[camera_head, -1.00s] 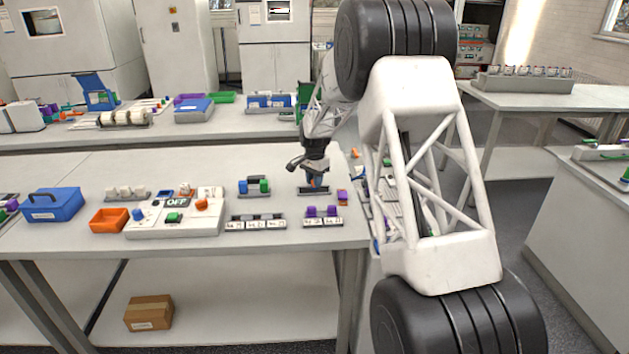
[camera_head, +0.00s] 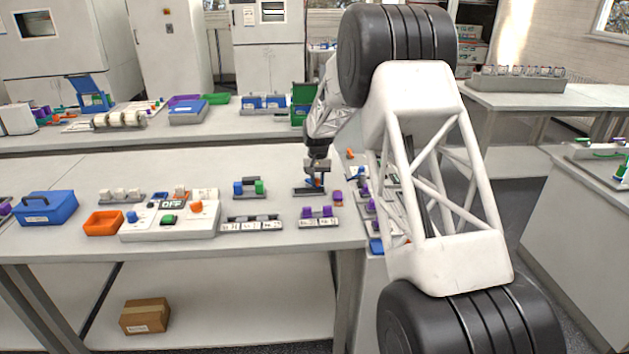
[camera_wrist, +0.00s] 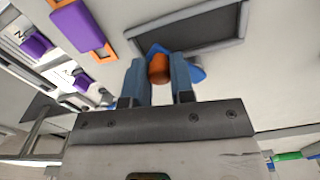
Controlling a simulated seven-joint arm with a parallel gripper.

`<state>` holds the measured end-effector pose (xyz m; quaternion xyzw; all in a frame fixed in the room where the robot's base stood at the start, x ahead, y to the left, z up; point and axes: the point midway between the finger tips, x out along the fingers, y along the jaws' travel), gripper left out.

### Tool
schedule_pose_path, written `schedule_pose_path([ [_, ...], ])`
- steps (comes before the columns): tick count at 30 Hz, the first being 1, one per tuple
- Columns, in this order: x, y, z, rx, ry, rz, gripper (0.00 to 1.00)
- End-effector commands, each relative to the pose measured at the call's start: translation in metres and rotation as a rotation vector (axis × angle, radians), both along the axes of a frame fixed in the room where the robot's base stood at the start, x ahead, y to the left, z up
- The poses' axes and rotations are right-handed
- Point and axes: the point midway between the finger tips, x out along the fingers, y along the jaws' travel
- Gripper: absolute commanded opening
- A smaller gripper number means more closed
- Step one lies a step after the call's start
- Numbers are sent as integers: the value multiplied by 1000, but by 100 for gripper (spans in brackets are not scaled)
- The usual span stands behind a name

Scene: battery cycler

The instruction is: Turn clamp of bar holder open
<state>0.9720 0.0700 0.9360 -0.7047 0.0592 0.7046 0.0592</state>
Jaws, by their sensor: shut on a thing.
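The bar holder (camera_head: 300,192) is a low tray with a dark recess on the bench, left of my forearm. Its grey rim and dark recess also show at the top of the wrist view (camera_wrist: 205,32). A clamp with an orange knob (camera_wrist: 159,69) and a blue part (camera_wrist: 198,74) sits at its near edge in the wrist view. My gripper (camera_wrist: 158,82) is shut on the orange knob, one blue-grey finger on each side. In the head view my gripper (camera_head: 316,181) is small over the holder, and the fingers partly hide the clamp.
A purple and orange piece (camera_wrist: 82,26) stands close beside the holder. The control box (camera_head: 168,228) reads OFF. Bare bench lies behind the holder.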

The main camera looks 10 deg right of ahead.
Motion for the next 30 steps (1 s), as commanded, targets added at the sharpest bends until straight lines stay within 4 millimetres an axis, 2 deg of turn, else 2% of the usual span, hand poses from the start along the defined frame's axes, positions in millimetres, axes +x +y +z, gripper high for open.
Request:
schedule_pose_path([
  [21, 28, -20, 0, 0, 0, 672, 0],
  [30, 39, -21, 0, 0, 0, 881, 0],
])
